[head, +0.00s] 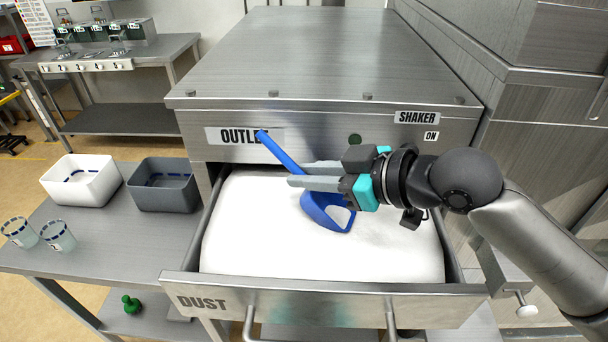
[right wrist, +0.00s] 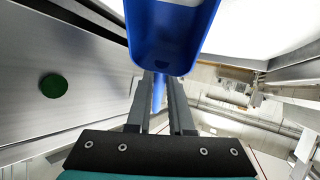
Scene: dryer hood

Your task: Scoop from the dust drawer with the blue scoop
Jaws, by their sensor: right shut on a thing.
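The blue scoop (head: 327,213) is over the open dust drawer (head: 320,303), its handle pointing up and left toward the OUTLET label. My right gripper (head: 290,175) is shut on the scoop's handle. White powder (head: 270,243) fills the drawer, and some white shows in the scoop's bowl. Whether the bowl touches the powder I cannot tell. In the right wrist view the scoop's bowl (right wrist: 165,45) is at the top, with the handle running between the fingers (right wrist: 160,100). My left gripper is out of view.
A white bin (head: 62,192) and a grey bin (head: 162,198) stand on the side table at left, with two clear cups (head: 58,237) in front. A green object (head: 131,304) is on the lower shelf. The steel dryer housing (head: 325,60) rises behind the drawer.

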